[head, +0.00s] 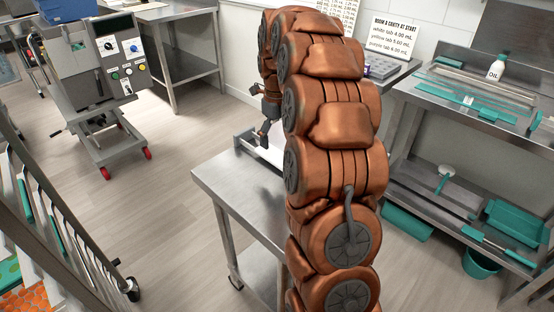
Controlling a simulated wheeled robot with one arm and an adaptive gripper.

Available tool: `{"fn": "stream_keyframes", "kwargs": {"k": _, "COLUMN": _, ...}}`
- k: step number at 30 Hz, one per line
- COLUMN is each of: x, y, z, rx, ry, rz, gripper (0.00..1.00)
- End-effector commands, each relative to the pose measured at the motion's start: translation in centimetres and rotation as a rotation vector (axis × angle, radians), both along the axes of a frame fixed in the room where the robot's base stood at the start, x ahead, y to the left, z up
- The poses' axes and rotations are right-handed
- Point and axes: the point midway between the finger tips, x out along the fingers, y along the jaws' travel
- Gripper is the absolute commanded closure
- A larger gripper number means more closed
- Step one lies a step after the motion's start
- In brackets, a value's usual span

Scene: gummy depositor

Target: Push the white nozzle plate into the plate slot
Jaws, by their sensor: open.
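My gripper (265,130) is small and dark in this view, partly behind my copper arm, with its fingers pointing down. It is open. It hangs over the far part of a steel table (225,185). Just below it a pale, white-looking piece (262,150) shows by a low metal edge. My arm hides most of that piece, so I cannot tell whether it is the white nozzle plate or whether the gripper touches it. I cannot make out the plate slot.
A machine with a control panel (122,55) stands on a red-wheeled cart at the upper left. A steel bench (480,115) with teal tools and an oil bottle (496,69) is at the right. A rack (60,220) stands at the lower left. Floor between is clear.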

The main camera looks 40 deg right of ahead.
Motion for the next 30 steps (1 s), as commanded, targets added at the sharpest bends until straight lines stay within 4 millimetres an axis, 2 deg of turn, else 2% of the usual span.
{"fn": "stream_keyframes", "kwargs": {"k": 11, "x": 0.0, "y": 0.1, "z": -2.8, "rx": 0.003, "ry": 0.001, "rz": 0.004, "gripper": 0.1}}
{"fn": "stream_keyframes", "kwargs": {"k": 19, "x": 0.0, "y": 0.1, "z": -6.3, "rx": 0.001, "ry": 0.0, "rz": 0.005, "gripper": 0.1}}
{"fn": "stream_keyframes", "kwargs": {"k": 26, "x": 0.1, "y": 0.0, "z": -6.7, "rx": 0.0, "ry": -0.003, "rz": 0.005, "gripper": 0.1}}
{"fn": "stream_keyframes", "kwargs": {"k": 30, "x": 0.0, "y": 0.0, "z": -6.7, "rx": 0.0, "ry": -0.002, "rz": 0.005, "gripper": 0.22}}
